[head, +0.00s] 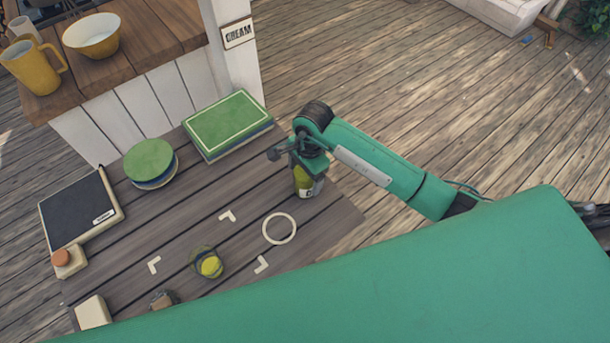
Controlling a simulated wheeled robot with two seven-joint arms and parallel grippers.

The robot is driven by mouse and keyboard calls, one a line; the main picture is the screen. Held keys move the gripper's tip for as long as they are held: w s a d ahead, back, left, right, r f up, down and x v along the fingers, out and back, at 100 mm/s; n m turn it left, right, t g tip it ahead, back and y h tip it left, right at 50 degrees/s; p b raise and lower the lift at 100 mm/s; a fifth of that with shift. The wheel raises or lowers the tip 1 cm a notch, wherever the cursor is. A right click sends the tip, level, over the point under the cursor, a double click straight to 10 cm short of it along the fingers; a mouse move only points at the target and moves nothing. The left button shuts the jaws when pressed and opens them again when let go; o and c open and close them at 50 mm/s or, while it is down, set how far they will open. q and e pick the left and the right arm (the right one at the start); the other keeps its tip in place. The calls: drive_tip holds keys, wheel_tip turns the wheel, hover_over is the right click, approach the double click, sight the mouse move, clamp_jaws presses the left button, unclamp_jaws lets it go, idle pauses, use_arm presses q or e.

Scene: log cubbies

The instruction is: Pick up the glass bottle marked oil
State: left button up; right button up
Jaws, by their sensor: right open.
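A small glass bottle (307,183) with yellow-green contents and a dark label stands near the right edge of the dark plank table (335,222). The print on its label is too small to read. My right gripper (290,152) is open, at the top of this bottle, and hides its upper part. I cannot tell whether the fingers touch it. A second clear glass vessel (208,263) with something yellow in it stands nearer the front of the table. I see no readable oil mark. My left gripper is not in view.
A white ring (279,228) and white corner marks lie on the tabletop. A green book (228,124), a round green-topped stack (149,162) and a black board (80,208) stand along the back and left. A wooden counter holds a yellow mug (32,66) and bowl (92,36).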

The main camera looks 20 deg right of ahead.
drive_tip(key=shift+f, duration=0.25)
drive_tip(key=c, duration=1.2)
drive_tip(key=shift+o, duration=0.2)
drive_tip(key=shift+r, duration=0.15)
wheel_tip(320, 180, up, 13)
drive_tip(key=b, duration=0.2)
drive_tip(key=shift+w+r+b, duration=0.1)
drive_tip(key=shift+w+b, duration=0.05)
drive_tip(key=shift+b, duration=0.15)
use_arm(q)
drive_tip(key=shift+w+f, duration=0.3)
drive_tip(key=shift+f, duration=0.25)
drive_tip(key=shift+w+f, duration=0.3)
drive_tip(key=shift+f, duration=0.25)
use_arm(e)
wheel_tip(320, 180, up, 7)
drive_tip(key=shift+f, duration=0.2)
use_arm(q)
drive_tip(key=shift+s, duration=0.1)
